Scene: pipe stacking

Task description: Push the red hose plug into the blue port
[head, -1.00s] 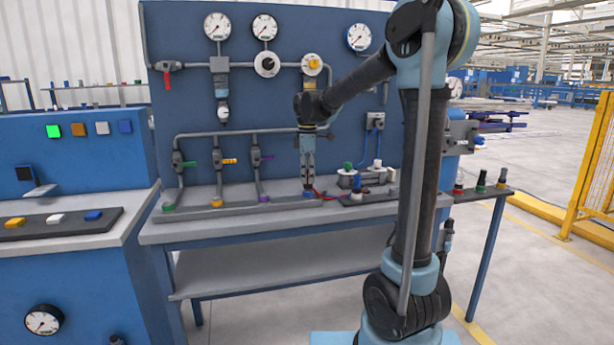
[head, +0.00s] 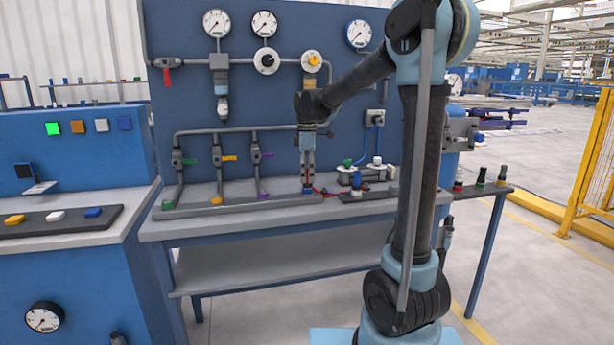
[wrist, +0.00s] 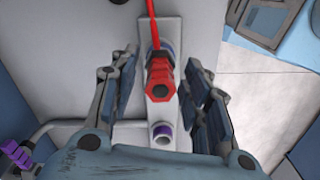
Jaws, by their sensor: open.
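The red hose plug (wrist: 160,88) stands between the two fingers of my gripper (wrist: 161,62) in the wrist view, with a gap on each side. My gripper is open. A red hose (wrist: 152,22) runs up from behind the plug. A blue ring, the blue port (wrist: 169,46), shows partly behind the plug's dark collar; how deep the plug sits is hidden. In the head view my gripper (head: 307,178) points down just above the blue port (head: 307,190) at the right end of the pipe row. The red hose (head: 326,191) lies to its right.
A purple port (wrist: 161,130) is close to the plug; an orange port (head: 215,200) and a green port (head: 168,205) stand farther left. A valve block (head: 350,177) with blue hoses is to the right. The bench front (head: 235,222) is clear.

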